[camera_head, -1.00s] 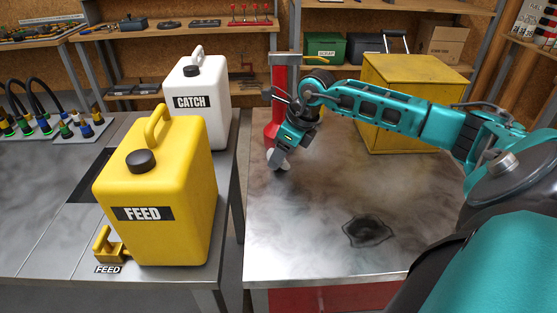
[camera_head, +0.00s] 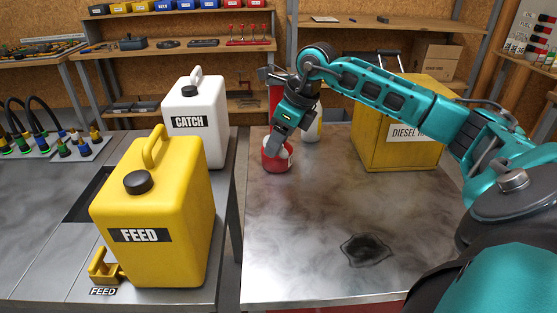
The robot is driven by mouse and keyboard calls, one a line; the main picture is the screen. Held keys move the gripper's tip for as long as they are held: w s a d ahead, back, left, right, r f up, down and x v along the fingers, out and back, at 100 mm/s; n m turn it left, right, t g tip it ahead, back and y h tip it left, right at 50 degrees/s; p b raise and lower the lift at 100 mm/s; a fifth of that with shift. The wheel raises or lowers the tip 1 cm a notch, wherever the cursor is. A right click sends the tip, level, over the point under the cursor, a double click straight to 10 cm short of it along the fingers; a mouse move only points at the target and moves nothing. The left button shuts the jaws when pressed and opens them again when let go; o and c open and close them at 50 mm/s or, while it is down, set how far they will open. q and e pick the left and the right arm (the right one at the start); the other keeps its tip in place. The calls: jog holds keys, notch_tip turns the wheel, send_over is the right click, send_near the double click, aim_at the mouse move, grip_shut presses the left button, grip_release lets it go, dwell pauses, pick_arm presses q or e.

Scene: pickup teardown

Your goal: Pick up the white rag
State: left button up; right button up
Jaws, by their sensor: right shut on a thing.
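My right gripper (camera_head: 275,147) reaches down at the back left of the metal bench and is shut on the white rag (camera_head: 284,152). Only a small white patch of the rag shows beside the fingers; the rest is hidden. A red tub (camera_head: 277,167) stands on the bench at the fingertips. The rag shows against the tub's upper part, and I cannot tell whether it is inside the tub or in front of it. My left gripper is not in view.
A yellow box (camera_head: 386,150) stands at the back right of the bench. A yellow FEED can (camera_head: 160,215) and a white CATCH can (camera_head: 205,140) stand on the left table. A dark stain (camera_head: 366,250) marks the clear bench front.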

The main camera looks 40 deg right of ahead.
notch_tip(320, 180, up, 11)
jog(key=shift+r+p, duration=0.1)
jog(key=shift+p, duration=0.45)
jog(key=o, duration=0.4)
jog(key=c, duration=0.3)
